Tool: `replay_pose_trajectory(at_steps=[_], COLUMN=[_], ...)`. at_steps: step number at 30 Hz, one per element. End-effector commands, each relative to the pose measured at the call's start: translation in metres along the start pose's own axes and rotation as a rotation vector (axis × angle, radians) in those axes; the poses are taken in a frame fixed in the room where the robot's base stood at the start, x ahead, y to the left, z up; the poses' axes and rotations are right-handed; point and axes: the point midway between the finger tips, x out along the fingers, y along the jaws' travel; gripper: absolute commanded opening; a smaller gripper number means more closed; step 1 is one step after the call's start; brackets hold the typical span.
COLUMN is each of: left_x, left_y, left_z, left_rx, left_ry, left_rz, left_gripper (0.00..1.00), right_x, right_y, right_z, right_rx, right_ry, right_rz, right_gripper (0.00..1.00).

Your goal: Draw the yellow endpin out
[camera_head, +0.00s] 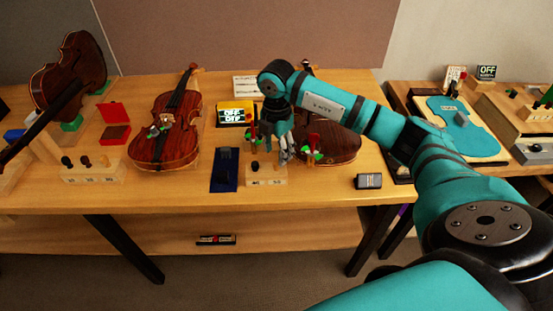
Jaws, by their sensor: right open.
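My right gripper (286,152) points down over the bench, close to a small labelled wooden block (267,175) and the violin behind my arm (343,147). It is open, and I see nothing held in it. The gripper and forearm hide part of that violin. My left gripper is out of view.
A labelled block with several pegs (92,170) stands at the left. A small dark box (368,181) sits near the front edge.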

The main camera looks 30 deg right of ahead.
Motion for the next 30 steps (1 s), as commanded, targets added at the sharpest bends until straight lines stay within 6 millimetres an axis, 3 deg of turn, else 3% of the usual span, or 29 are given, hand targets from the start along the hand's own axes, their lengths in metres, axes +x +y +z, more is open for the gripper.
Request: replay_pose_trajectory(at_steps=[3,9,21,30], left_x=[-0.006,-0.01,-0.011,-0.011], left_y=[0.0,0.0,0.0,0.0], left_z=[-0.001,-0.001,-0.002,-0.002], left_rx=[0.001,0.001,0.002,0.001], left_ry=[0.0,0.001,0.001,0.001], left_rz=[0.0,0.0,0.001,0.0], left_gripper=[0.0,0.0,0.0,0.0], right_x=[0.021,0.044,0.053,0.052], right_y=[-0.001,0.0,0.0,0.0], right_z=[-0.001,-0.001,-0.001,-0.001], right_rx=[-0.001,0.0,-0.002,-0.002], right_ry=[0.002,0.001,0.001,0.001], right_rz=[-0.004,-0.001,0.001,0.0], right_gripper=[0.47,0.47,0.47,0.09])
